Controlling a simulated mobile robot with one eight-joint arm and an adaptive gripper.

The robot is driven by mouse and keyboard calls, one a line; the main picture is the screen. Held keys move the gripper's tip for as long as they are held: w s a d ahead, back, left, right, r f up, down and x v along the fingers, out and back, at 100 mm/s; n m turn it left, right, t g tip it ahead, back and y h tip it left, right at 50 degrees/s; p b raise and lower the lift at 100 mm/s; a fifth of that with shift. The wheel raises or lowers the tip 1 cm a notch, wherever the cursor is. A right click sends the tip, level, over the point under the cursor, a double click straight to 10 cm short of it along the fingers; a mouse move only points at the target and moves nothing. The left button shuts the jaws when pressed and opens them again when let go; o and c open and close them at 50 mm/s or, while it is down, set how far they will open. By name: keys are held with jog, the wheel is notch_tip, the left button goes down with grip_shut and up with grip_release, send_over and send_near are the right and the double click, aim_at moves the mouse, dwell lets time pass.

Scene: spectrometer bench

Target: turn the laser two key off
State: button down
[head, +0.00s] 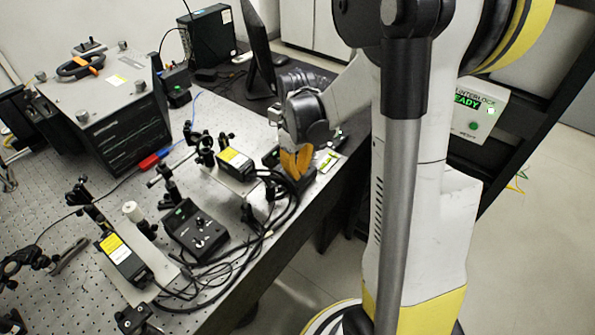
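My gripper (296,163), with orange fingers, points down at the right part of the bench. Its fingers look close together, but I cannot tell whether they are shut or hold anything. A dark control box (271,157) lies under and behind the fingers, mostly hidden by them. No key can be made out there. Another black controller (196,231) with knobs and a small green display sits nearer the front, clear of my gripper. One laser head with a yellow label (237,160) stands left of my gripper. A second yellow-labelled laser head (122,257) stands at the front left. I cannot read which is laser two.
Black cables (285,212) loop along the bench's front edge beside my gripper. A large grey instrument (115,110) stands at the back left. A monitor (258,45) and a black computer (207,36) are behind. An interlock box (478,112) reading READY is at the right.

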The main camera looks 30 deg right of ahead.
jog(key=shift+n, duration=0.5)
jog(key=c, duration=1.6)
grip_release()
notch_tip(320, 180, up, 12)
